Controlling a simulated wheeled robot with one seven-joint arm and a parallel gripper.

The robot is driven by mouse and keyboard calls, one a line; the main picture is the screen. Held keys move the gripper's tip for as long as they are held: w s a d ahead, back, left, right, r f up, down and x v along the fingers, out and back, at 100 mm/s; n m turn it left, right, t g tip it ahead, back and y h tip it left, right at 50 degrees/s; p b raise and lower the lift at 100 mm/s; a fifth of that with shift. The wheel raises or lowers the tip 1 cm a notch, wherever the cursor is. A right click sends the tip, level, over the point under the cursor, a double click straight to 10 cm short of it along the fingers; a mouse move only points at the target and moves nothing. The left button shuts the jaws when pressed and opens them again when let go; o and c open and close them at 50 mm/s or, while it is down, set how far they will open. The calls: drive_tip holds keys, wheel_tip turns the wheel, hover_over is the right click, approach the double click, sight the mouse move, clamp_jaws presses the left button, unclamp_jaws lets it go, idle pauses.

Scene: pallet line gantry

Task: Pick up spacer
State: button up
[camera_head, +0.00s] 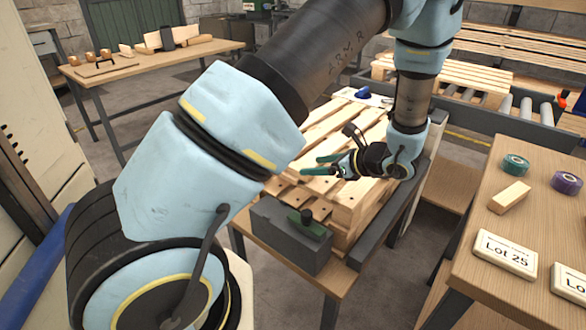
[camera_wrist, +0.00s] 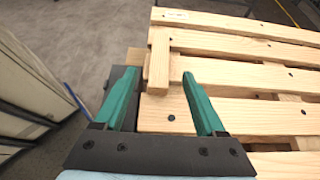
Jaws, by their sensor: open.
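A short pale wooden block, which looks like the spacer (camera_wrist: 159,62), lies across the slats near the edge of the pallet (camera_wrist: 235,113) in the wrist view. My gripper (camera_wrist: 160,75) is open, its two green fingers apart. In this view the block's near end shows between the fingertips, and its far end reaches beyond them. I cannot tell how high the fingers are above it. In the head view my gripper (camera_head: 311,166) is over the near left part of the pallet stack (camera_head: 345,215); I cannot make the block out there.
The right table (camera_head: 470,255) holds another wooden block (camera_head: 510,197), tape rolls (camera_head: 515,164) and a "Lot 25" plate (camera_head: 505,254). A blue object (camera_head: 363,93) lies at the pallet's far end.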

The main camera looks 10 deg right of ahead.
sight(297, 166)
drive_tip(key=shift+p+x, duration=0.5)
drive_tip(key=shift+x, duration=3)
drive_tip(key=shift+c, duration=0.4)
clamp_jaws()
